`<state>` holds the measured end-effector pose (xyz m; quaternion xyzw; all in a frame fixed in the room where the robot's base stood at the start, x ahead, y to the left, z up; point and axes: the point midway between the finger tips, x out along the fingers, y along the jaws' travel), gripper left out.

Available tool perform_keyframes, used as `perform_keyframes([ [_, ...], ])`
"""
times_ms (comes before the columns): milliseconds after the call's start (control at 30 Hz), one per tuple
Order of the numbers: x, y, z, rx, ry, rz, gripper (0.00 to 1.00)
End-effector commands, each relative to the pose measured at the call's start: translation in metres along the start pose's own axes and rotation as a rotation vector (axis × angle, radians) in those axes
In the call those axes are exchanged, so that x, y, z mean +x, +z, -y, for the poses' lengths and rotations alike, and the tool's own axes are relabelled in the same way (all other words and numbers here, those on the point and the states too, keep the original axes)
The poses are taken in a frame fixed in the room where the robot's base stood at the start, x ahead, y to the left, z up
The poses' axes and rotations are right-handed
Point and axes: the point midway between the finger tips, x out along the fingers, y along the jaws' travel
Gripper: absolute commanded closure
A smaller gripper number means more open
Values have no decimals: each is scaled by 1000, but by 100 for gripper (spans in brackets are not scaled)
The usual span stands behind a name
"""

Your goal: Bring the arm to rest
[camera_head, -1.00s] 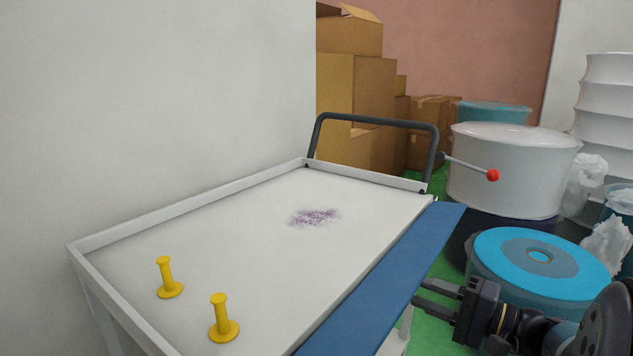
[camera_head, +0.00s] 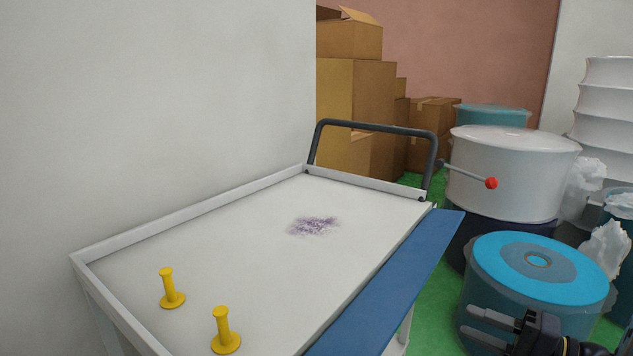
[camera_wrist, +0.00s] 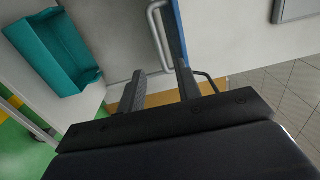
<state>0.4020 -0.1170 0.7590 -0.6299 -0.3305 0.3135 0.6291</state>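My gripper (camera_head: 492,328) is at the lower right of the head view, to the right of the white cart (camera_head: 190,212) and in front of a blue-lidded tub. Its two dark fingers are apart with nothing between them. In the wrist view my gripper (camera_wrist: 162,90) also shows both fingers spread and empty. Part of my arm is cut off by the bottom right edge of the head view.
Two yellow pegs (camera_head: 170,288) stand on the cart, near a purple smudge (camera_head: 314,226). A blue strip (camera_head: 385,290) runs along its right side. The blue-lidded tub (camera_head: 505,256), a white drum (camera_head: 505,180) and stacked boxes (camera_head: 352,90) stand beyond. A teal bin (camera_wrist: 55,50) shows in the wrist view.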

Motion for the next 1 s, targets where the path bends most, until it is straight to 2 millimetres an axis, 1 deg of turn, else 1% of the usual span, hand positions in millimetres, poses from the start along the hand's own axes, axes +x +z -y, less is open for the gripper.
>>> perform_keyframes([
  [33,9,1,-3,-1,1,6,67],
  [567,93,1,-2,0,0,4,67],
  [633,93,0,7,-1,22,-1,67],
  [667,92,0,8,0,31,-1,67],
  [1000,91,0,7,0,70,-1,67],
])
